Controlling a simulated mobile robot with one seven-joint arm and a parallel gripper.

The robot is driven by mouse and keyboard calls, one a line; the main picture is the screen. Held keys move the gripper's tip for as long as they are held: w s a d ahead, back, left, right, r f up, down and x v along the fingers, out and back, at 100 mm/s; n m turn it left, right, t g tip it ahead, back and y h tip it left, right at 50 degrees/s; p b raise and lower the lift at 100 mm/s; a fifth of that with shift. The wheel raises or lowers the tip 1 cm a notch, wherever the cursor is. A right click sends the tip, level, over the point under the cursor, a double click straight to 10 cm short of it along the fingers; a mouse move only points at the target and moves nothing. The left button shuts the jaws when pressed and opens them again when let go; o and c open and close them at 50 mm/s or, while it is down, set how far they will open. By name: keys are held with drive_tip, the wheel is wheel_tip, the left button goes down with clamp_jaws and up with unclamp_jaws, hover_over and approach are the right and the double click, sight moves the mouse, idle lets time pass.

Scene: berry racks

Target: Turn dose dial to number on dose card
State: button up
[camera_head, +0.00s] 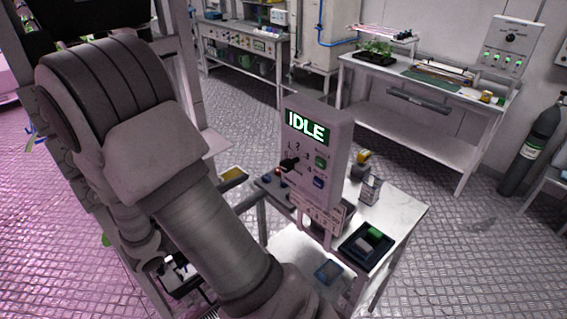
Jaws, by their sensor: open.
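A pale upright control box (335,140) stands on a small table right of my arm. Its lit green screen (307,126) reads IDLE. Below the screen is a black dial (289,164) with small numbers around it; its exact setting is too small to read. A green button (321,162) and a blue button (319,182) sit to its right. A white strip with small markings (318,213) lies under the box front. A small clear stand (371,189) is behind the box; I cannot tell which is the dose card. My arm runs down to the bottom edge; my gripper is out of view.
The small white table (403,210) also holds a dark tray (365,248) with a green and a grey item, and a yellow-topped item (362,157). A bench (425,140) with plants stands behind. A gas cylinder (532,150) is at right. The floor between is clear.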

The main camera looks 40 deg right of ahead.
sight(283, 167)
drive_tip(key=d, duration=0.3)
drive_tip(key=d+p, duration=0.1)
drive_tip(key=d, duration=0.3)
drive_tip(key=d+p, duration=0.1)
drive_tip(key=d, duration=0.3)
drive_tip(key=shift+w, duration=0.4)
clamp_jaws()
